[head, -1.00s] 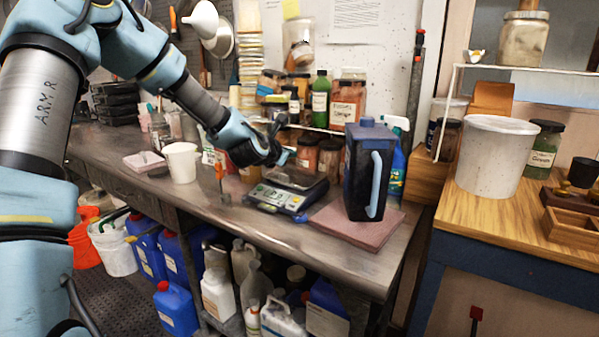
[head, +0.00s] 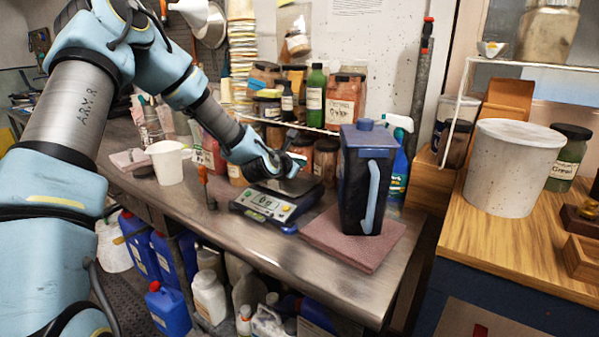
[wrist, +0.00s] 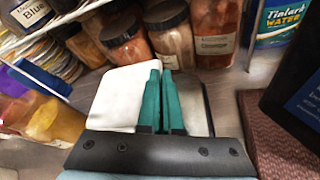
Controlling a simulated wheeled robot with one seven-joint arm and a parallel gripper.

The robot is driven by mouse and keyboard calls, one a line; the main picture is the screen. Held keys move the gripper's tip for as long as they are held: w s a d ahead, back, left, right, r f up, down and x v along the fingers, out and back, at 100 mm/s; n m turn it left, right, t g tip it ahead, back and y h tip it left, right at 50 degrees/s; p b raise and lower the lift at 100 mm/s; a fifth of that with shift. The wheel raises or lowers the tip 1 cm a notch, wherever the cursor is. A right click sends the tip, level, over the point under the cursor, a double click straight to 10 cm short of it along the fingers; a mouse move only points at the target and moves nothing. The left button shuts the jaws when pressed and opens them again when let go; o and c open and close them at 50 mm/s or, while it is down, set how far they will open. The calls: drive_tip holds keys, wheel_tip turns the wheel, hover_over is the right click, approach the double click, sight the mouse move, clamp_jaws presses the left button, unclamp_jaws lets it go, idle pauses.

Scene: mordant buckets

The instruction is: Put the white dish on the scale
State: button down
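The scale (head: 262,208) is a dark, flat device with a lit display, standing on the metal bench left of the dark jug. My gripper (head: 296,162) is just above its pan. In the wrist view my gripper's green fingers (wrist: 162,100) are nearly together. A white, square-edged piece, which looks like the white dish (wrist: 120,97), sits against the left finger, its edge apparently pinched between the fingers. The grey pan (wrist: 197,108) shows right of the fingers. In the head view the dish is hidden by my gripper; whether it touches the pan I cannot tell.
The dark jug (head: 369,185) stands on a reddish mat (head: 325,236) right of the scale. Jars (head: 326,158) stand close behind. A white beaker (head: 168,163) and an orange-handled tool (head: 203,185) are to the left. A small white bowl (head: 491,49) sits on the wire shelf.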

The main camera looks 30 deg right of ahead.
sight(300, 182)
drive_tip(key=shift+f+p, duration=0.45)
drive_tip(key=shift+f, duration=1.4)
drive_tip(key=shift+f, duration=0.15)
drive_tip(key=c, duration=1.4)
unclamp_jaws()
drive_tip(key=shift+r, duration=0.25)
drive_tip(key=b+v, duration=0.4)
drive_tip(key=v, duration=0.8)
drive_tip(key=shift+f, duration=0.2)
